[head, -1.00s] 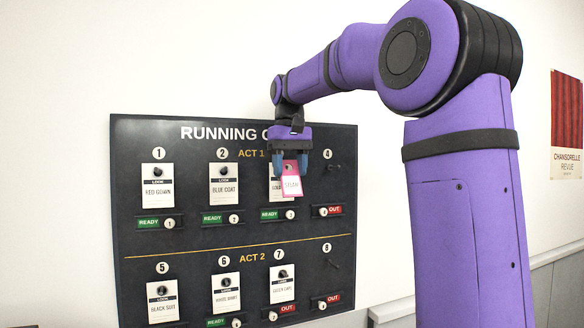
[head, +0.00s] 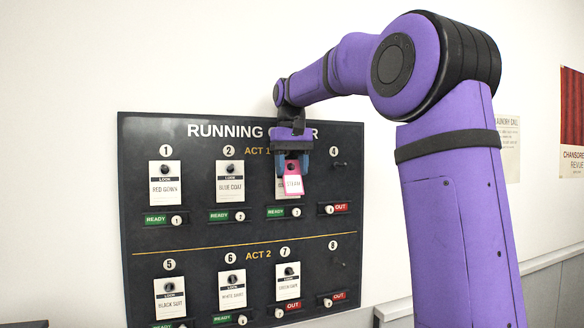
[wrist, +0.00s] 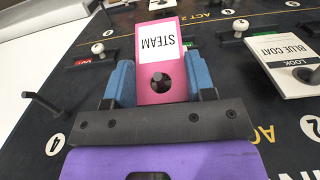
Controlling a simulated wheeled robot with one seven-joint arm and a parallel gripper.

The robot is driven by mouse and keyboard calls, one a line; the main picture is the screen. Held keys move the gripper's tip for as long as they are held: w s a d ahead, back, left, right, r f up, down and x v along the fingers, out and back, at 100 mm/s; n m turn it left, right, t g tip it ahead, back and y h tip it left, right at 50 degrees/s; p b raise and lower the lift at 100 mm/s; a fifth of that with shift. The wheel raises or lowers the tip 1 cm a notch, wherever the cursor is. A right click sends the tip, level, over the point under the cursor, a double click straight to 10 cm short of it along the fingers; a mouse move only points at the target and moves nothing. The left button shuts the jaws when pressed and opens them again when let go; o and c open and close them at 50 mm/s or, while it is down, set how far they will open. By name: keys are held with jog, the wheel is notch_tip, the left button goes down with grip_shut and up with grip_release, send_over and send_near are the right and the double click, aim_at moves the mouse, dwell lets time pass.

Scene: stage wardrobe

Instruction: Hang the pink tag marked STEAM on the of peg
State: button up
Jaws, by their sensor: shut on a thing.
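The pink tag (head: 293,168) with a white STEAM label hangs upright from my gripper (head: 291,172), in front of position 3 on the dark board (head: 200,241). In the wrist view my gripper (wrist: 158,90) has its blue fingers shut on the sides of the pink tag (wrist: 180,97). Which peg is the "of" peg cannot be read.
Bare pegs are at position 4 (head: 340,164) and position 8 (head: 339,264). White cards hang at the other positions, including BLUE COAT (head: 230,186) close to the left. Small READY and OUT sliders sit below each position, with knobs sticking out.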

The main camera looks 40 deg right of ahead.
dwell(0.3)
jog(key=o, duration=1)
jog(key=shift+r, duration=0.1)
notch_tip(320, 180, up, 11)
jog(key=shift+w+f, duration=0.15)
jog(key=shift+f, duration=0.05)
jog(key=s+a+f+n+t, duration=0.1)
jog(key=s+a+f, duration=0.4)
jog(key=s, duration=0.2)
jog(key=s+a+f+n+t, duration=0.1)
jog(key=s+a+f+t, duration=0.1)
jog(key=s+a+f, duration=0.4)
jog(key=s+f+t, duration=0.1)
jog(key=s+f, duration=0.4)
jog(key=f, duration=0.1)
jog(key=s+a+f, duration=0.1)
jog(key=s+f, duration=0.3)
jog(key=f, duration=0.2)
jog(key=s+a+f+n+t, duration=0.1)
jog(key=s+f, duration=0.4)
jog(key=shift+s+a+f+t, duration=0.2)
jog(key=shift+s+f+t, duration=0.1)
jog(key=shift+s+f, duration=0.1)
